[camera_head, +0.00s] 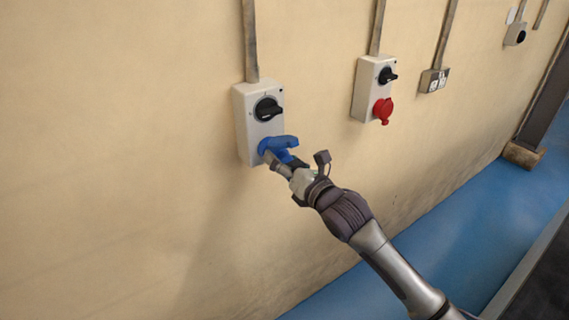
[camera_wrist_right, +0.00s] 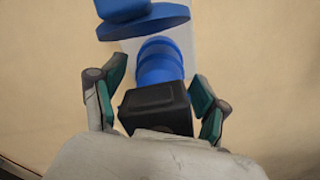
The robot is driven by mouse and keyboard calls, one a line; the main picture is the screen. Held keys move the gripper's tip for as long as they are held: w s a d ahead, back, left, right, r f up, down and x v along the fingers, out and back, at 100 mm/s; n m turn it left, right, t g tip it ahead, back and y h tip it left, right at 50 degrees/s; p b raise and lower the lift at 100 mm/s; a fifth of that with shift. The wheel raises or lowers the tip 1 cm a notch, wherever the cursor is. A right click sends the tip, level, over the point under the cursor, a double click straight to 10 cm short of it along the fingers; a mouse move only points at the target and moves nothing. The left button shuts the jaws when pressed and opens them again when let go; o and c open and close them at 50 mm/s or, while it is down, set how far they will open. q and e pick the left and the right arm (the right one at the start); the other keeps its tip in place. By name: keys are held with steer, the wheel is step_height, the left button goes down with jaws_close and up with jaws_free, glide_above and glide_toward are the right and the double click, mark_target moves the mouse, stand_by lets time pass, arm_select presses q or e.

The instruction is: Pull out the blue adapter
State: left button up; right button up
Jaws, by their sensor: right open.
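The blue adapter (camera_head: 278,146) sits at the lower part of a grey wall box (camera_head: 244,124) with a black rotary switch. Its blue cylinder and dark block (camera_wrist_right: 158,108) show in the right wrist view, below a wider blue part (camera_wrist_right: 145,22). My right gripper (camera_head: 282,162) is at the adapter, reaching in from the lower right. In the right wrist view my right gripper (camera_wrist_right: 155,92) is open, with one finger on each side of the dark block. I cannot tell whether the fingers touch it. My left gripper is not in view.
A second wall box (camera_head: 364,92) with a red socket (camera_head: 383,110) is to the right. A smaller outlet box (camera_head: 433,80) is farther right. Conduits run up the beige wall. The blue floor (camera_head: 470,220) is clear, with a dark post (camera_head: 543,95) at the right.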

steer(key=shift+w+a+r, duration=0.15)
steer(key=shift+w+r, duration=0.05)
steer(key=shift+r, duration=0.25)
steer(key=shift+w+a+f, duration=0.25)
steer(key=shift+f, duration=0.25)
steer(key=c, duration=1.1)
steer(key=shift+c, duration=0.2)
